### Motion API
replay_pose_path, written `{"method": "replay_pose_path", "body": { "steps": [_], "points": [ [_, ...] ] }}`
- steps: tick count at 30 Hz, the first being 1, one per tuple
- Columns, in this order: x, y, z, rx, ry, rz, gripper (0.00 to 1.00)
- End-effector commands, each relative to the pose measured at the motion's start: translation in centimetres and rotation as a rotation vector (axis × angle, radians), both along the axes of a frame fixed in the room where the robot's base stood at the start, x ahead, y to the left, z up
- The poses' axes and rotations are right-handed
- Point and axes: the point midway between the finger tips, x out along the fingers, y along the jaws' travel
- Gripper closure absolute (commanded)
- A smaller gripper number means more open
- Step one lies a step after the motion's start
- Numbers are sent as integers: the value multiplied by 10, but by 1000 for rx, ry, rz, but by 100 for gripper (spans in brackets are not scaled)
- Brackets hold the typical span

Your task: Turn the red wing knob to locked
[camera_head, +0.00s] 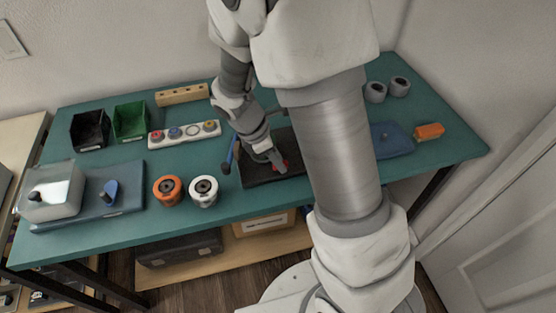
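A small red part (284,167), which looks like the red wing knob, shows on a dark board (255,178) near the middle of the green table. My gripper (278,164) is low over the board, right at the red part. The gripper and my arm hide most of the part, so its turn angle and any lock marking cannot be read. I cannot tell whether the fingers touch it or are closed on it. My arm's column also covers the board's right side.
A blue-handled tool (230,155) lies left of the board. An orange roll (168,190) and a white roll (203,191) stand farther left. A blue plate (391,139) and an orange block (429,131) lie to the right. A button strip (185,134) is behind.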

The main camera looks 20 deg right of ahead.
Motion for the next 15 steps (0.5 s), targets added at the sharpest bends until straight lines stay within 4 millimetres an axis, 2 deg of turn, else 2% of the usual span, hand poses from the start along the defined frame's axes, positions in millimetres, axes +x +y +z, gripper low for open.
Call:
{"method": "replay_pose_path", "body": {
  "steps": [6,11,12,15],
  "points": [
    [0,0,0,0,0,0,70],
    [0,0,0,0,0,0,97],
    [0,0,0,0,0,0,100],
    [0,0,0,0,0,0,100]
  ]
}}
